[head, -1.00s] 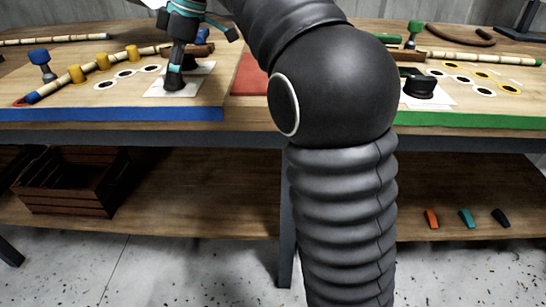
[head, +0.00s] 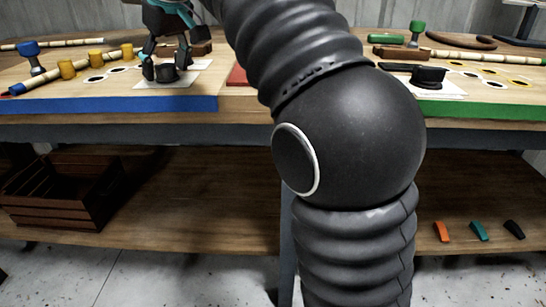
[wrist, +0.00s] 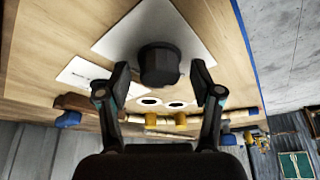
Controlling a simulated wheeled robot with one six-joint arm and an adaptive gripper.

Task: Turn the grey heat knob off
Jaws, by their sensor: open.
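A dark grey, round knob (head: 167,74) stands on a white plate (head: 196,78) on the blue-edged board on the left. In the wrist view the knob (wrist: 160,64) is at the upper middle on its white plate (wrist: 122,36). My gripper (head: 166,67) is open and empty at this knob. In the wrist view the fingers of my gripper (wrist: 161,73) are spread, one on each side of the knob, with a gap to it on both sides. A second dark knob (head: 428,77) stands on the green-edged board on the right. Which knob the task names, I cannot tell by colour alone.
A bamboo-like rod (head: 45,82), yellow pegs (head: 67,69) and a blue-topped peg (head: 30,50) are left of the knob. A brown block (head: 200,49) is behind it. A wooden crate (head: 60,190) sits on the shelf below. My own arm hides the table's middle.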

